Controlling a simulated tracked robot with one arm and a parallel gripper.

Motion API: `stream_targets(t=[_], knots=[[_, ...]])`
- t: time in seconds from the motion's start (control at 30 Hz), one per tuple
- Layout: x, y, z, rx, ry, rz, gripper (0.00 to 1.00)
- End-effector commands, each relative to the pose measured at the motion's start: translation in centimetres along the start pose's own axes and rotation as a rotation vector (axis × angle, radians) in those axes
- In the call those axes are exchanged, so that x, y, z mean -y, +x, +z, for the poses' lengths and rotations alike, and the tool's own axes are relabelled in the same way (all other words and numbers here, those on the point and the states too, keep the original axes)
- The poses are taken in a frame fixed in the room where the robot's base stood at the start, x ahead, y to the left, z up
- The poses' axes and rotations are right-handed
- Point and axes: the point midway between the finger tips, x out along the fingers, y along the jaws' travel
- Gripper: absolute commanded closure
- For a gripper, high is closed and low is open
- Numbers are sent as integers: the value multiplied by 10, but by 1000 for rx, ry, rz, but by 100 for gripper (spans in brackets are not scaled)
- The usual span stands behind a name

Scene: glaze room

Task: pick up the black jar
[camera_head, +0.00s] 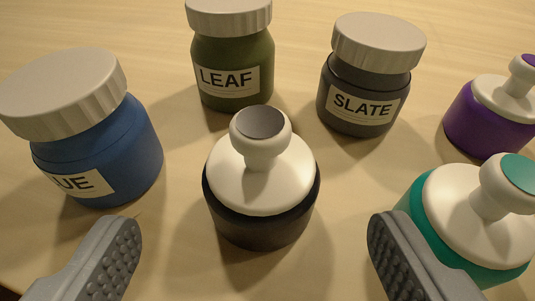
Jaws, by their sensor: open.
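The black jar (262,229) stands upright on the table in the middle of the view. It has a white lid with a round knob whose top is dark grey. My gripper (247,255) is open, with one grey ridged finger at the lower left and the other at the lower right. The jar is beyond and between the two fingers, and neither appears to touch it. Nothing is held between the fingers.
A blue jar (115,150) stands left, a green LEAF jar (232,55) and a dark grey SLATE jar (352,85) behind. A teal jar (420,205) stands right, partly behind my right finger. A purple jar (475,125) is farther right. The wooden table (150,25) is bare between them.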

Motion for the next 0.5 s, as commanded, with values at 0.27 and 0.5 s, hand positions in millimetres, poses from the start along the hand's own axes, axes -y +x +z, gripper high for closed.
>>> stream_targets(t=[0.27,0.5], knots=[[0,16,-2,0,-3,1,25],[-4,40,-1,5,-1,1,25]])
